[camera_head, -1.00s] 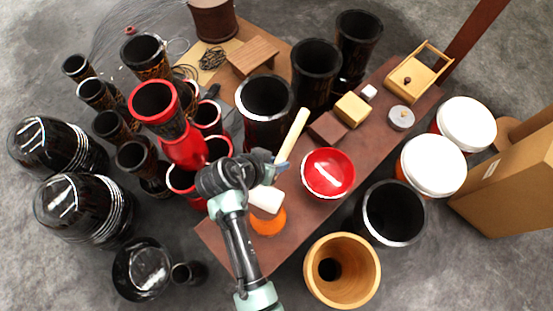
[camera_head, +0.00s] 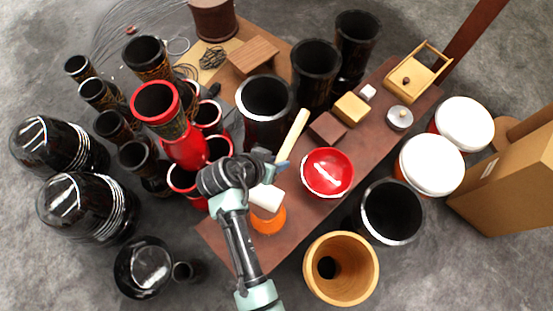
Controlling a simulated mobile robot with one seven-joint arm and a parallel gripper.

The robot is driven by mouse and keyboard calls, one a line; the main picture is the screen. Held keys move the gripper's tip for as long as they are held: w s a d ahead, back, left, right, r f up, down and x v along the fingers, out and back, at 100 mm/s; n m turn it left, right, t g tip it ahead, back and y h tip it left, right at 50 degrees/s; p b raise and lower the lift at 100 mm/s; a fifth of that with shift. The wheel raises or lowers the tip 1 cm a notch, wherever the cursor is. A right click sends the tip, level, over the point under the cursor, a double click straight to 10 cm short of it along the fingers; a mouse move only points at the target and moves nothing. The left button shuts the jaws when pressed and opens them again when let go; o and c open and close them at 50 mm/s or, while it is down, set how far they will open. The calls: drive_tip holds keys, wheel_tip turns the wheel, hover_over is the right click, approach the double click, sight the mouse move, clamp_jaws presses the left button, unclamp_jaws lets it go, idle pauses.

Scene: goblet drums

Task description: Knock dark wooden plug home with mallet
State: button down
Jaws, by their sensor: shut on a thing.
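A mallet with a pale wooden handle (camera_head: 293,135) and a white block-like head (camera_head: 267,197) is at my gripper (camera_head: 276,167). My gripper is shut on the handle, and its fingers are mostly hidden by the wrist. The handle points up and to the right; the head is on the near side, over or beside an orange round object (camera_head: 268,221). I cannot make out the dark wooden plug for certain. A dark brown block (camera_head: 328,127) lies on the brown bench (camera_head: 300,215), beyond the red bowl.
A red bowl (camera_head: 327,172) stands right of the mallet. Red and black goblet drums crowd the left; a wooden drum (camera_head: 341,268) stands in front.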

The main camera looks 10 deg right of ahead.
wheel_tip(320, 180, down, 4)
drive_tip(key=b, duration=0.3)
wheel_tip(320, 180, up, 4)
drive_tip(key=p, duration=0.3)
drive_tip(key=shift+p, duration=0.3)
idle(0.3)
wheel_tip(320, 180, up, 5)
drive_tip(key=p, duration=0.5)
idle(0.8)
